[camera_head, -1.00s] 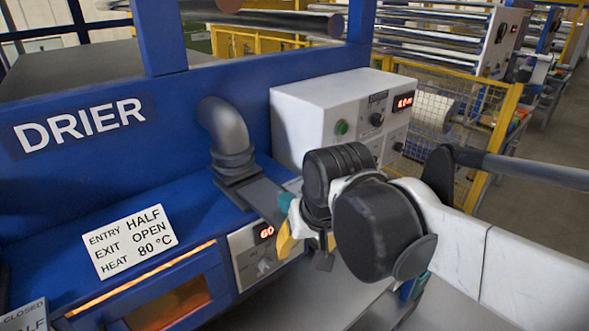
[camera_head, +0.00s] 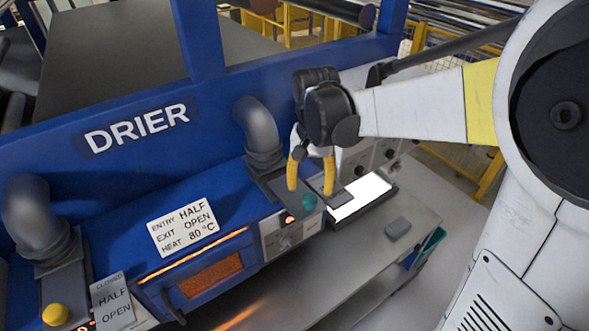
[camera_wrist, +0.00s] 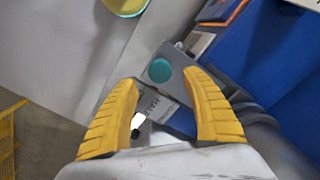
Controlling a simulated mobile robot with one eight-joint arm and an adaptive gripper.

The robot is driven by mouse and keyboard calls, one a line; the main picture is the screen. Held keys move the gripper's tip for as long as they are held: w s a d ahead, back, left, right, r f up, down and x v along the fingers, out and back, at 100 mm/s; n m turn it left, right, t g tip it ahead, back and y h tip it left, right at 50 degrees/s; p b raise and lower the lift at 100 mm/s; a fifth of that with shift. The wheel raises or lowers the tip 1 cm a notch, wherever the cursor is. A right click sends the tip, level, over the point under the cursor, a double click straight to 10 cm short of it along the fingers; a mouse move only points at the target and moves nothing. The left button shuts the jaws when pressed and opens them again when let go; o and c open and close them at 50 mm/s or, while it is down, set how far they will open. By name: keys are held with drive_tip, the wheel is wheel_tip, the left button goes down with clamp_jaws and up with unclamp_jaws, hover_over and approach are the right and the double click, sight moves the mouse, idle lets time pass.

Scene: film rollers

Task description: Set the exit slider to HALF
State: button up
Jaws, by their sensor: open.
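The exit slider's round teal knob (camera_head: 309,201) sits on a dark grey plate (camera_head: 270,182) at the right end of the blue drier, below a bent grey pipe. In the wrist view the teal knob (camera_wrist: 160,70) shows just beyond and between the fingers, beside a label strip (camera_wrist: 152,104) partly reading HALF. The slider's exact setting cannot be told. My gripper (camera_head: 311,190) is open, its yellow fingers pointing down on either side of the knob in the head view. Contact is not visible. The gripper also shows in the wrist view (camera_wrist: 160,84).
A white sign (camera_head: 183,227) reads ENTRY HALF, EXIT OPEN, HEAT 80 °C. A yellow knob (camera_head: 55,314) and HALF/OPEN label (camera_head: 113,302) are at the lower left. A lit white pad (camera_head: 360,197) lies right.

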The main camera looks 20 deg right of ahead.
sight(310, 197)
wheel_tip(310, 197, down, 5)
drive_tip(key=shift+f, duration=0.15)
clamp_jaws()
drive_tip(key=w, duration=0.2)
drive_tip(key=w+a+b, duration=0.1)
drive_tip(key=w, duration=0.1)
drive_tip(key=shift+a, duration=0.15)
drive_tip(key=shift+s, duration=0.2)
unclamp_jaws()
drive_tip(key=shift+w, duration=0.1)
